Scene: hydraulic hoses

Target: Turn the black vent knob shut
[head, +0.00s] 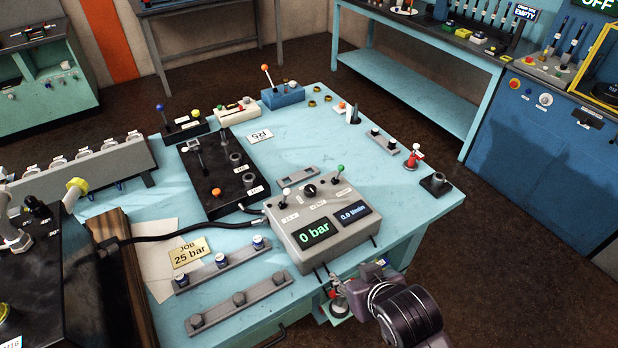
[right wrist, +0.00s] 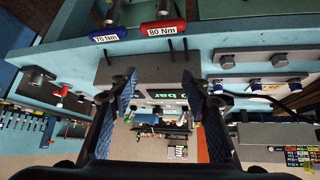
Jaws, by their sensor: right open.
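The black knob (head: 310,190) stands on top of the grey box (head: 345,252), between a white-tipped lever (head: 285,195) and a green-tipped lever (head: 339,171). Its label is too small to read. The box's displays read 0 bar and 0.0 l/min. My right gripper (head: 343,291) is at the table's front edge, in front of and below the box, well apart from the knob. In the right wrist view its two blue-padded fingers (right wrist: 160,84) are spread and empty, with the box's green display between them. The knob cannot be made out there. My left gripper is not in view.
A black valve block (head: 218,170) with levers stands behind the box. A black hose (head: 190,236) runs to the box from the left. Grey rails (head: 238,310) lie at the front left. Handles marked 70 Nm (right wrist: 107,35) and 80 Nm (right wrist: 163,28) show in the wrist view.

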